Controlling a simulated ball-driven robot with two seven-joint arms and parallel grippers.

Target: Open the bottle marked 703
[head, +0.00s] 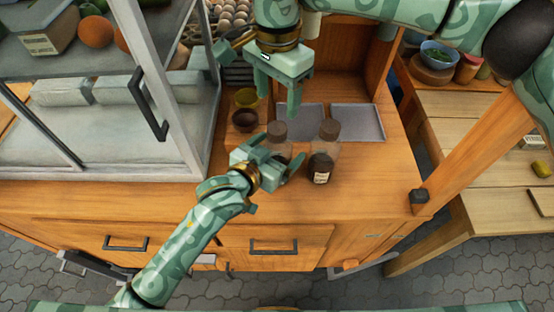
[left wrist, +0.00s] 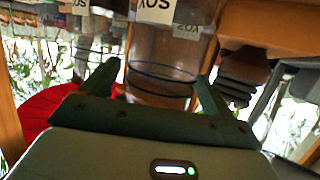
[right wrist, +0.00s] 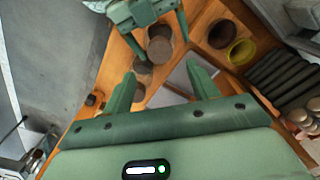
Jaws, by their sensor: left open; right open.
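The left bottle (head: 278,133) is partly hidden behind my left gripper (head: 281,160). The right bottle (head: 322,155) has a pale label, too small to read. My left gripper is open, its fingers on either side of a bottle (left wrist: 160,60) low on its body; whether they touch it I cannot tell. Labels look upside down in the left wrist view and I cannot read them surely. My right gripper (head: 284,100) is open and empty, above and behind the bottles; its wrist view shows the caps (right wrist: 160,46) from above.
Two grey trays (head: 358,121) lie behind the bottles. A yellow bowl (head: 246,97) and a brown bowl (head: 244,119) stand to the left. A glass case (head: 150,110) with a metal frame fills the left side. A wooden post (head: 470,150) rises at right. Clear counter lies right of the bottles.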

